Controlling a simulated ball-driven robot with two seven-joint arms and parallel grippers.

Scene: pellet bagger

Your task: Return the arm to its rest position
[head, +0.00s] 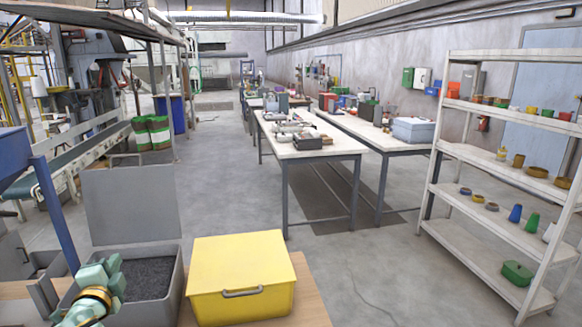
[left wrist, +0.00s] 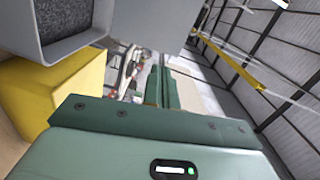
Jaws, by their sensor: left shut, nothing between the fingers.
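My left gripper (head: 112,264) is at the lower left of the head view, in front of and overlapping a grey bin of dark pellets. It is teal, and its wrist has yellow and black rings. In the left wrist view its green fingers (left wrist: 160,88) are together, with nothing between them. My right gripper is in neither view.
The grey bin (head: 176,285) has a raised grey panel (head: 130,205) behind it. A yellow lidded box (head: 240,262) stands beside it on a wooden surface (head: 310,290). White shelving (head: 470,157) stands right; worktables (head: 335,147) stand farther back. Floor between is clear.

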